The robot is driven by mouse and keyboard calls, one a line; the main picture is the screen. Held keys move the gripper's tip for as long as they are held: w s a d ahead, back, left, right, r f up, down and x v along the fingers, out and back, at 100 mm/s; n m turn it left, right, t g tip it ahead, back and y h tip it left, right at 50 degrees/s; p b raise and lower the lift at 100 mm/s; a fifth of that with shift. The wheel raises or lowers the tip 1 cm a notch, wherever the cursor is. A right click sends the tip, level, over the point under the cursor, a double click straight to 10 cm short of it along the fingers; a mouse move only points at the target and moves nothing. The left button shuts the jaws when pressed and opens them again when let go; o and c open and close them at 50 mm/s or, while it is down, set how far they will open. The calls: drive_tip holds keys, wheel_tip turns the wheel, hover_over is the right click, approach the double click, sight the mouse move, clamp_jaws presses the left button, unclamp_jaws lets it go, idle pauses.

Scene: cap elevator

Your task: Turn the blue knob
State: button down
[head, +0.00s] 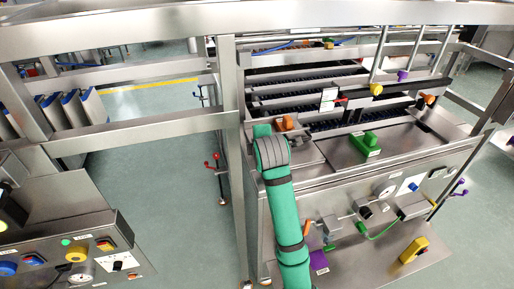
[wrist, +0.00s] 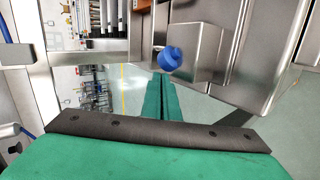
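In the wrist view a round blue knob (wrist: 170,58) sticks out of the side of a grey metal box (wrist: 207,52). My gripper (wrist: 162,80) shows as two green fingers lying close side by side, with nothing seen between them. Their tips appear just below the knob in the picture; I cannot tell whether they touch it. In the head view my green arm reaches up to the machine's frame, and the gripper itself is hidden behind the arm. A blue round knob (head: 8,268) shows on the left panel, and a small blue part (head: 413,187) on the right panel.
In the head view a metal post (head: 232,160) stands just left of my arm. A green knob (head: 365,143) and an orange knob (head: 285,123) sit on the machine top. A yellow part (head: 414,249) is at lower right. Open floor (head: 160,180) lies left of the post.

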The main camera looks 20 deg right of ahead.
drive_tip(key=shift+w+d, duration=0.15)
drive_tip(key=shift+d, duration=0.25)
drive_tip(key=shift+w+a, duration=0.45)
drive_tip(key=shift+w, duration=0.15)
drive_tip(key=shift+d, duration=0.2)
drive_tip(key=shift+w, duration=0.2)
